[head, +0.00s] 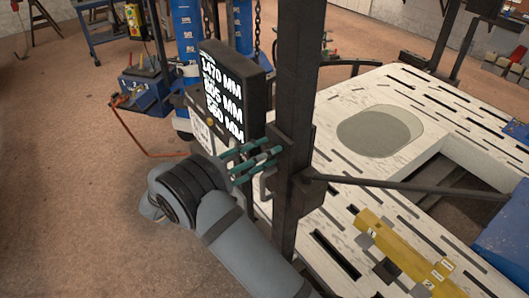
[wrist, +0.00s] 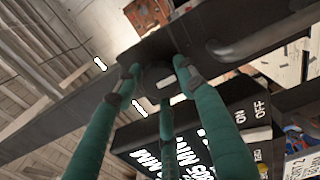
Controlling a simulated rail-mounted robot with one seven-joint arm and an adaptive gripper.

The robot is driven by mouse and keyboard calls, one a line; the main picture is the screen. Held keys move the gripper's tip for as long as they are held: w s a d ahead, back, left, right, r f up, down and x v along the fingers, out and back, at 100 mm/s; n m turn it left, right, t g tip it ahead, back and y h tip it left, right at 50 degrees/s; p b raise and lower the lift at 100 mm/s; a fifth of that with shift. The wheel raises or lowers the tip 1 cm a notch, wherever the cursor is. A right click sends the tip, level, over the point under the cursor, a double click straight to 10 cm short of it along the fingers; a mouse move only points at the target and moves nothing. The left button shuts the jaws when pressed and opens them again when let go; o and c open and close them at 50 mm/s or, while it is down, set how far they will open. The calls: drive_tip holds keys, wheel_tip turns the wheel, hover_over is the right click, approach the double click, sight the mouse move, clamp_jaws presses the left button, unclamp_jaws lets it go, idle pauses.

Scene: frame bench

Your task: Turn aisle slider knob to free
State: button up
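In the wrist view a dark round knob (wrist: 157,75) with a white pointer bar sits on a dark slider plate. White marks lie on the plate to its left and below it. My gripper (wrist: 160,79) has three green fingers with dark pads, spread around the knob: one left, one right, one below. The fingers look straight and apart; whether any touches the knob is not clear. In the head view my gripper (head: 266,158) reaches the dark upright post (head: 299,95), its fingers ending at the slider. The knob is hidden there.
A black display box (head: 232,95) with white millimetre readings stands close above my gripper; its ON/OFF side shows in the wrist view (wrist: 247,112). A dark diagonal bar (head: 410,188) runs right from the post. The slotted white bench (head: 340,120) and a yellow beam (head: 405,250) lie right.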

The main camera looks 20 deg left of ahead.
drive_tip(key=o, duration=0.3)
drive_tip(key=v, duration=1.2)
drive_tip(key=x, duration=1.2)
drive_tip(key=shift+b, duration=0.3)
drive_tip(key=shift+r, duration=0.1)
